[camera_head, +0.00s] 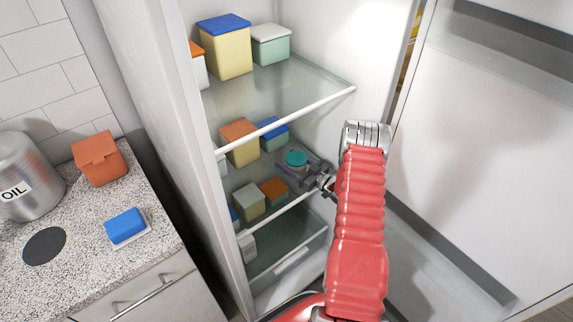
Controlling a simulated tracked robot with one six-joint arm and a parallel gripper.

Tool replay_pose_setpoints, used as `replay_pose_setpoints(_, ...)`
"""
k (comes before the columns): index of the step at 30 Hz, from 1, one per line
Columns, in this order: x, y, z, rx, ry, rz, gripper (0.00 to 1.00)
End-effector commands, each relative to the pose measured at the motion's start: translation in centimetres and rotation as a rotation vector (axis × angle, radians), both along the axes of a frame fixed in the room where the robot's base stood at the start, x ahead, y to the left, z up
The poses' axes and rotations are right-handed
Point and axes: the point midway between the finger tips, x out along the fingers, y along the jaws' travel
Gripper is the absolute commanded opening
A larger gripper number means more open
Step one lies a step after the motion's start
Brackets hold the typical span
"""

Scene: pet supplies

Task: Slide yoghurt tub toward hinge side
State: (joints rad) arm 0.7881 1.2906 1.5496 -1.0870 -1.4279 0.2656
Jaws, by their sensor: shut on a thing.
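A small round tub with a teal lid (296,158), which I take to be the yoghurt tub, is at the lower fridge shelf, close to the right inner wall. Only its top shows clearly; its sides are hidden by my gripper. My gripper (293,168) reaches in from the right, over the front edge of the shelf, and its dark jaws are shut on the tub. The tub looks upright. Whether it touches the shelf cannot be told. The open fridge door (480,130) is on the right.
Left of the tub on the lower shelf (280,219) stand an orange-topped box (274,190) and a pale green box (249,201). Above is a glass shelf (265,92) with a white front rail. My red arm hides part of the right wall.

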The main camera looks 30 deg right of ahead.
Motion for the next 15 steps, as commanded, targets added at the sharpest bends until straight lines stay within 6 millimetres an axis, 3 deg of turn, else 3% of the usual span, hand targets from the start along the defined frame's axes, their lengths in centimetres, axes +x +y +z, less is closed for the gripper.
replay_pose_setpoints(7, 0.01, 0.01, -0.09, 0.0, 0.002, 0.001, 0.3)
replay_pose_setpoints(8, 0.01, 0.02, -0.09, 0.0, 0.002, 0.001, 0.62)
replay_pose_setpoints(15, 0.04, 0.08, -0.05, 0.001, 0.001, 0.002, 0.79)
